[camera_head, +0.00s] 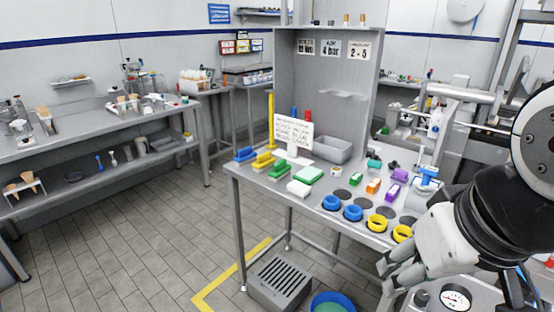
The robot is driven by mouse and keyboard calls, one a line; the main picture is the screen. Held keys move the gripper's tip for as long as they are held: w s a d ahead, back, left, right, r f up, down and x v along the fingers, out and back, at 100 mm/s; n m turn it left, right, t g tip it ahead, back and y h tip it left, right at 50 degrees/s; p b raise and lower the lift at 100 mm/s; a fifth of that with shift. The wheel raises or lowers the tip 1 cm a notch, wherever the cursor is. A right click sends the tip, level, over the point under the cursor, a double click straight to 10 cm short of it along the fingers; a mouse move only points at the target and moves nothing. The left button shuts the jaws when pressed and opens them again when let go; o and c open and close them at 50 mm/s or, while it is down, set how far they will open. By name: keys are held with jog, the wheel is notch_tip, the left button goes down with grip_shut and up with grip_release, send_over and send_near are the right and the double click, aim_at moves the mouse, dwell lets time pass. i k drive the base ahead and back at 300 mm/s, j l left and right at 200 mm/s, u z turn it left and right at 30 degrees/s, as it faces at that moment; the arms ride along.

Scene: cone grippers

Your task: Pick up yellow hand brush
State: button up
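The yellow hand brush (263,161) lies at the left end of the metal worktable (256,187), between a blue brush (245,154) and a green brush (279,170). My gripper (384,275) is at the lower right, in front of the table's right part and well away from the yellow brush. Its fingers point left and look spread apart, with nothing seen between them.
Blue rings (331,202) and yellow rings (377,223) sit nearer my gripper. A sign (293,132) stands behind the brushes. The floor left of the table is clear.

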aim_at(265, 160)
jog(key=i+j+z, duration=0.1)
jog(key=i+j, duration=0.2)
jog(key=i+j+z, duration=0.25)
jog(key=i+j, duration=0.25)
jog(key=j, duration=0.2)
jog(key=i+j+z, duration=0.1)
jog(key=j, duration=0.25)
jog(key=i+j+z, duration=0.1)
jog(key=i+j, duration=0.25)
jog(key=i+j+z, duration=0.15)
jog(key=j, duration=0.3)
jog(key=i+j+z, duration=0.1)
jog(key=j, duration=0.35)
jog(key=i+j+z, duration=0.1)
jog(key=i+j, duration=0.2)
jog(key=j, duration=0.15)
